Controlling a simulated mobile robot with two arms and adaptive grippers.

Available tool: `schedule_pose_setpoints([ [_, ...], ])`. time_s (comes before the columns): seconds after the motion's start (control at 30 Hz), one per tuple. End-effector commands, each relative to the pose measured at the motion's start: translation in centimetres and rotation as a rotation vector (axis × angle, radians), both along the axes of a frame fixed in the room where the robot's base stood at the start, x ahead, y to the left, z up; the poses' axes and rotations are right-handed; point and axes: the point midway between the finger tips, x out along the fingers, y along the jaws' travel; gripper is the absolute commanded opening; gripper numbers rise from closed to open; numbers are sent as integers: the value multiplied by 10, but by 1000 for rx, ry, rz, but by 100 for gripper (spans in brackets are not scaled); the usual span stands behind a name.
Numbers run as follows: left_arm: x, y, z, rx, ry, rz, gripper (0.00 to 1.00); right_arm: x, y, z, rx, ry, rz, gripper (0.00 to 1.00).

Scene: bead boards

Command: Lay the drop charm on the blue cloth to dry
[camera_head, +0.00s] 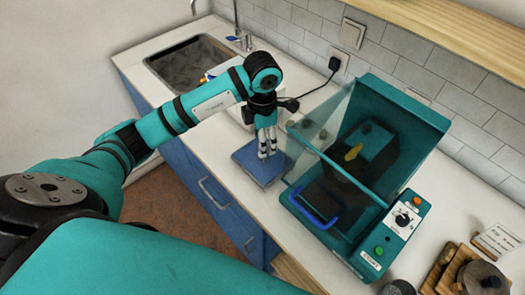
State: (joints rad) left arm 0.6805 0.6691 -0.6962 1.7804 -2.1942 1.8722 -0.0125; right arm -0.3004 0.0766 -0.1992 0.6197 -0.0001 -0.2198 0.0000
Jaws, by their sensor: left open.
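The blue cloth (250,170) lies flat as a square on the white counter, left of the teal machine. My left gripper (267,152) points down over the cloth, with its fingertips at or just above its far part. The fingers are apart and I see nothing held between them. I cannot make out the drop charm for certain; a small object on the cloth could be hidden by the fingers. My right gripper is not in view.
The teal machine (415,120) with a clear cover stands close right of the cloth; a small yellow piece (353,152) shows inside it. A sink (190,58) is at the back left. Wooden boards (436,270) and a dark round object (483,278) are at the lower right.

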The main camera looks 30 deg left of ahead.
Motion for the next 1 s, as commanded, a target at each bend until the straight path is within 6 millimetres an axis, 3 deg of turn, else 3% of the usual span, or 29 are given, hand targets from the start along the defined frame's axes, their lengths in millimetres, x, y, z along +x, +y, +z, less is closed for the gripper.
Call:
schedule_pose_setpoints([
  [0.2, 1, 0, 41, 1, -5, 0, 54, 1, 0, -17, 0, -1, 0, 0],
  [0.33, 1, 0, 57, 1, -2, 0, 54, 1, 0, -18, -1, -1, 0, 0],
  [1.0, 0, 0, 68, -1, 1, 0, 54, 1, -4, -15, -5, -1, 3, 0],
])
